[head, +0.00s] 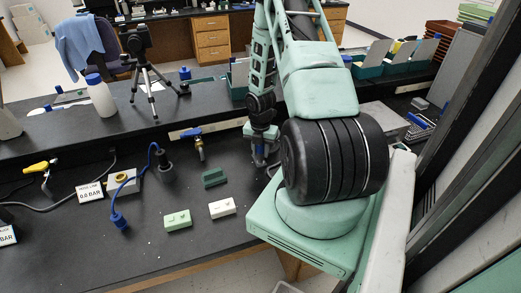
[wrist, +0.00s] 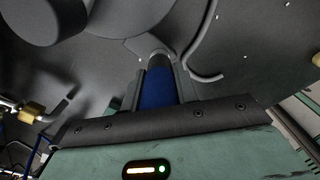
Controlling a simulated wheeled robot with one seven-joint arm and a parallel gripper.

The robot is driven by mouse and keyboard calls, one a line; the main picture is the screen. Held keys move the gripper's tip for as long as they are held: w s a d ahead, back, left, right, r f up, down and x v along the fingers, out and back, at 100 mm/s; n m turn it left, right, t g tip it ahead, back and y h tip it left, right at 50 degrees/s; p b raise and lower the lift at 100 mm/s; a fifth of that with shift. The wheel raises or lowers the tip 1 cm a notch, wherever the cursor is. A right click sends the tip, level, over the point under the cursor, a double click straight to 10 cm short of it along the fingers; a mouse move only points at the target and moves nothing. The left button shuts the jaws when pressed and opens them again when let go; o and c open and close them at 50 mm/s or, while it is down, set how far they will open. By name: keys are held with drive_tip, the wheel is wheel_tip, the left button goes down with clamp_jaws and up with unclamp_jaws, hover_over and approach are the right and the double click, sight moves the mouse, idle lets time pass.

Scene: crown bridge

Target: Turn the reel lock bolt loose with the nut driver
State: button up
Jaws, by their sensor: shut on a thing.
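My gripper (head: 260,155) points down over the dark bench near the middle of the head view, beside my arm. In the wrist view my gripper (wrist: 158,72) is shut on a blue handle (wrist: 157,90), which I take to be the nut driver. The driver's dark upper part runs away from the camera toward a grey rounded shape; its tip is hidden. In the head view a bit of blue (head: 259,163) shows between the fingers. I cannot make out the reel lock bolt in either view, nor whether the driver touches it.
A brass valve with a blue lever (head: 198,143) stands left of my gripper. Green (head: 178,220), white (head: 222,208) and dark green (head: 214,177) blocks lie on the bench. A blue hose end (head: 119,221), a pressure sign (head: 90,192) and a tripod (head: 147,80) are further left.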

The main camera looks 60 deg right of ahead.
drive_tip(key=shift+f+b, duration=0.55)
drive_tip(key=shift+f, duration=0.4)
drive_tip(key=shift+r+n+p, duration=0.2)
drive_tip(key=shift+n+p, duration=0.45)
drive_tip(key=shift+n, duration=0.25)
drive_tip(key=n+p, duration=0.2)
drive_tip(key=n, duration=0.1)
drive_tip(key=shift+f+n, duration=0.1)
drive_tip(key=shift+n, duration=0.5)
drive_tip(key=shift+p, duration=0.3)
